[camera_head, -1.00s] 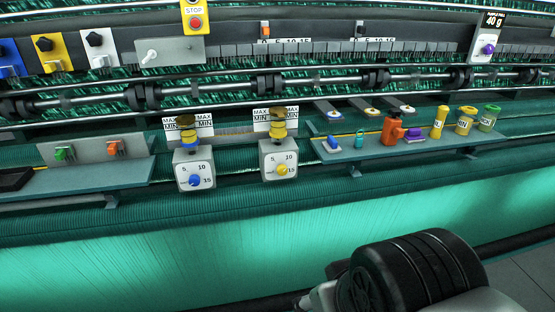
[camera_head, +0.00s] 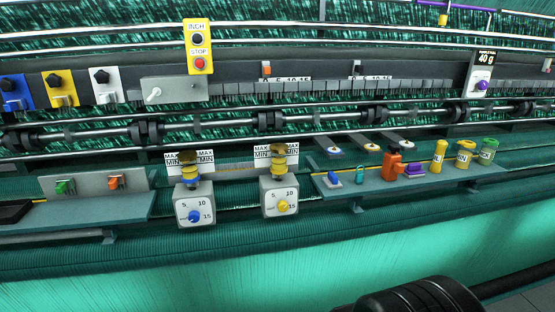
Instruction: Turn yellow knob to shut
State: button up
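A yellow knob (camera_head: 283,206) sits on the front of a light grey box with a dial marked 5, 10 and 15, near the picture's middle. Which way it points is too small to tell. A yellow-and-dark part and a MAX/MIN plate (camera_head: 276,159) stand above this box. To its left is a like box with a blue knob (camera_head: 194,216). At the upper left, a yellow plate (camera_head: 59,85) carries a black knob, between a blue plate and a white one. My gripper is not in view.
A shelf (camera_head: 335,192) at the right holds an orange can (camera_head: 391,166), several yellow and green containers and small items. A left shelf (camera_head: 122,206) has green and orange switches. Rollers run across behind. A dark rounded body (camera_head: 425,296) shows at the bottom right.

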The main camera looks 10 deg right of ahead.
aim_at(283, 206)
jog(key=l, duration=1.5)
